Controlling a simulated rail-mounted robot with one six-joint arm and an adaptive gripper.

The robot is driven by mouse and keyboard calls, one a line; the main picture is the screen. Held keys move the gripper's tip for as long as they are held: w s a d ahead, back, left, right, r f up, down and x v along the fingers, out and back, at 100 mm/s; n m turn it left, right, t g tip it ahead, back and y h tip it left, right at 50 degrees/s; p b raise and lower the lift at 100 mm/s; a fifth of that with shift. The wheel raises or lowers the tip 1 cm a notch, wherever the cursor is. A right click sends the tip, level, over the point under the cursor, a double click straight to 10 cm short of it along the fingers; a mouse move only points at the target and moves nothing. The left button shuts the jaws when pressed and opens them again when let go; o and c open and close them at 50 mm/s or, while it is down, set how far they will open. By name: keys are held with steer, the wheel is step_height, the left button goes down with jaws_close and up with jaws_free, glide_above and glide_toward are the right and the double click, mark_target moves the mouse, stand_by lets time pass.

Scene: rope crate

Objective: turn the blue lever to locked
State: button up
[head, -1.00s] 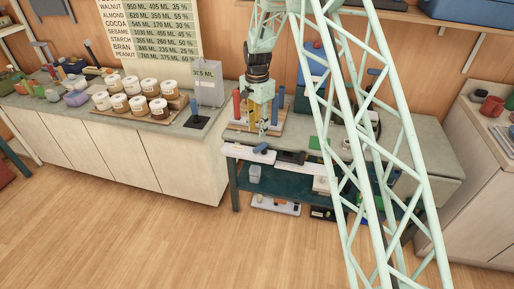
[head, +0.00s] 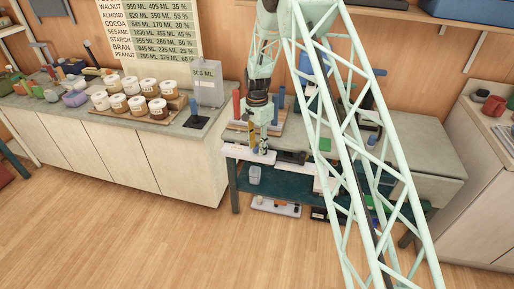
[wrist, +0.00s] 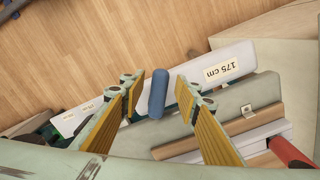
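The blue lever (wrist: 157,93) is a short rounded blue bar in the wrist view, lying between the two fingers of my gripper (wrist: 160,86). The fingers have yellow pads and stand apart, with a gap showing on each side of the lever. In the head view my gripper (head: 258,143) is low over the front edge of the workbench, and it mostly hides the lever there. I cannot tell the fingers' exact height relative to the lever, or any locked marking.
A white panel labelled 175 cm (wrist: 225,67) lies beyond the fingers in the wrist view. A red post (wrist: 292,152) stands at the right. In the head view the workbench (head: 423,158) holds several posts and boxes. The floor in front (head: 170,240) is clear.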

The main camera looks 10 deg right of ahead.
steer(key=shift+c, duration=0.4)
jaws_close()
